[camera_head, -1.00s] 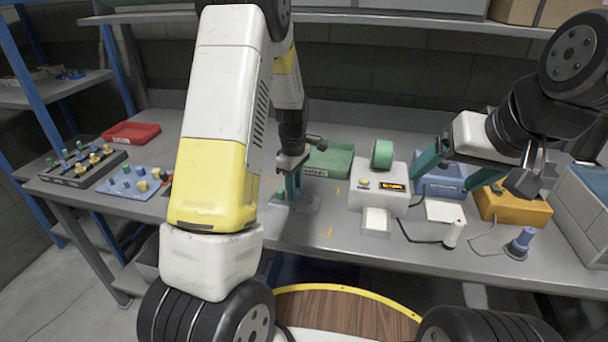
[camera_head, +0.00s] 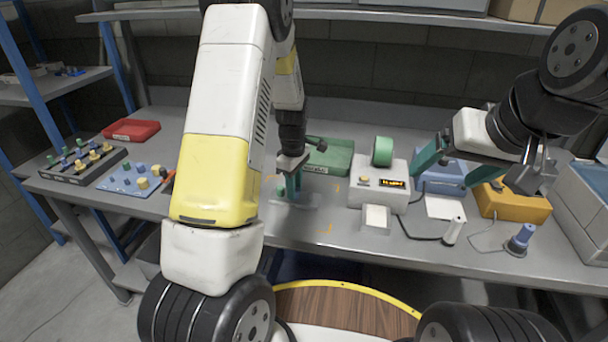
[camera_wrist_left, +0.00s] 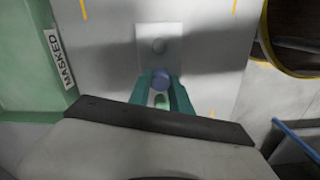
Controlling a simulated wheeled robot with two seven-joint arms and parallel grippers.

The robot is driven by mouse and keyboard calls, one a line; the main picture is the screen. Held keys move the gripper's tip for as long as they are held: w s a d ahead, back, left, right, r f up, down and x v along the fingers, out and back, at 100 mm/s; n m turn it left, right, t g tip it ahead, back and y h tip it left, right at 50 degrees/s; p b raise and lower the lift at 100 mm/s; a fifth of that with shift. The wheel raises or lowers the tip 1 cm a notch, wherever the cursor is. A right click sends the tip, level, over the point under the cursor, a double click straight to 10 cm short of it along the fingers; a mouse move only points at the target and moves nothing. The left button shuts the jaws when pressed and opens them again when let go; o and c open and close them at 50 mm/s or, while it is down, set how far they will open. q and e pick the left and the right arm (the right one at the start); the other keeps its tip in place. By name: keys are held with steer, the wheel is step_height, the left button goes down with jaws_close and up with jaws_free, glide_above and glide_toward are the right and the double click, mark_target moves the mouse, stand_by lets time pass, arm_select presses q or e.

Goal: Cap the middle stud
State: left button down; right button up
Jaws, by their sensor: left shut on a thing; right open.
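A light plate (camera_wrist_left: 145,35) with a row of studs lies on the bench. Its far stud (camera_wrist_left: 159,46) is bare and grey. A blue cap (camera_wrist_left: 161,79) sits between the fingertips of my left gripper (camera_wrist_left: 162,85), which is shut on it over the middle of the plate. I cannot tell whether the cap touches the middle stud, which is hidden beneath it. A green cap (camera_wrist_left: 161,100) shows at the plate's near end, and also beside the gripper in the head view (camera_head: 281,190). My right gripper (camera_head: 450,172) is open and empty above the bench's right side.
A cap board (camera_head: 130,180), stud rack (camera_head: 82,166) and red tray (camera_head: 131,130) are at the left.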

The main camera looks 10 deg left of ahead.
arm_select(q)
steer(key=c, duration=1.1)
jaws_free()
steer(key=shift+r, duration=0.2)
step_height(320, 180, up, 8)
steer(key=shift+s+r, duration=0.1)
steer(key=s+r+m+t+h, duration=0.2)
steer(key=s+r+m, duration=0.4)
steer(key=r, duration=0.4)
steer(key=s+d+r+m+t, duration=0.1)
steer(key=s+r+m, duration=0.3)
steer(key=s, duration=0.5)
steer(key=s+d+r+m+t, duration=0.1)
steer(key=s+r+m+t, duration=0.2)
steer(key=s, duration=0.6)
steer(key=shift+d+r+m, duration=0.2)
steer(key=shift+r+m, duration=0.65)
steer(key=shift+m, duration=0.25)
